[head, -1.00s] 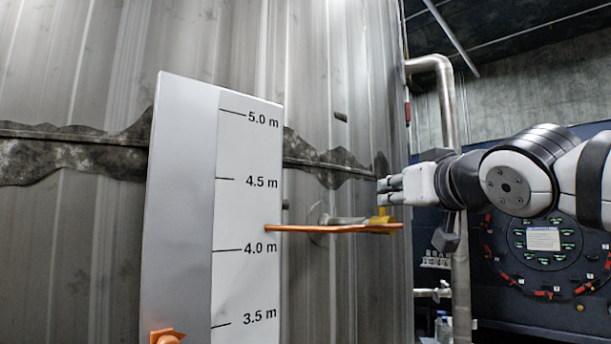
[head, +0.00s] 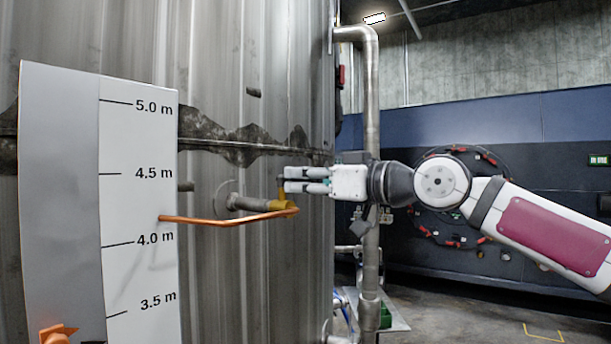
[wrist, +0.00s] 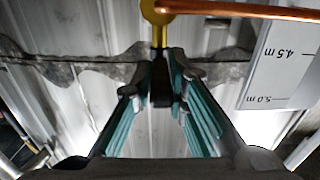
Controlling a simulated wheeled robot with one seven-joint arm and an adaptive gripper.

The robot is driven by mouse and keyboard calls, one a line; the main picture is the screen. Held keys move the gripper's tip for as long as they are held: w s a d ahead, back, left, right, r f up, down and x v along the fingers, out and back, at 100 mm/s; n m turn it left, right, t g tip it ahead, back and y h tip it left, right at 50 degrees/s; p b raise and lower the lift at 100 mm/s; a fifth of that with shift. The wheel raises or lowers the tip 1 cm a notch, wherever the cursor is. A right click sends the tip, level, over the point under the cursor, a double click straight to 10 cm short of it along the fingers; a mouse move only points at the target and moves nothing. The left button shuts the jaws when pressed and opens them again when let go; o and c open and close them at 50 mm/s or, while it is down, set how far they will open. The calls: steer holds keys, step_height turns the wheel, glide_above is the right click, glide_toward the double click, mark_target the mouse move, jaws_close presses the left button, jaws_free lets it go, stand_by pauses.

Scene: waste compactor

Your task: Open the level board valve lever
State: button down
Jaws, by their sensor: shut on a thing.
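The level board (head: 140,215) is a white scale with metre marks at the left of the head view. An orange-copper pipe (head: 225,220) runs from it to a yellow valve beside a grey pipe stub on the tank. The yellow valve lever (head: 281,188) stands up from this valve. My gripper (head: 287,180) is at the lever from the right, its fingers pointing left. In the wrist view, the yellow lever (wrist: 158,36) leads to a dark part between my teal-padded fingers (wrist: 160,78). My gripper is shut on the lever; the exact contact is partly hidden.
The large metal tank wall (head: 240,60) stands close behind the board and valve. A vertical pipe (head: 371,100) runs behind my gripper. A dark blue panel (head: 530,130) stands at the back right. Open floor (head: 450,320) shows at the lower right.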

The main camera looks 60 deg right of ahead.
stand_by(0.3)
steer(key=c, duration=1.6)
jaws_free()
steer(key=shift+s, duration=0.1)
steer(key=s, duration=1.1)
steer(key=shift+s+a, duration=0.3)
steer(key=shift+s, duration=0.1)
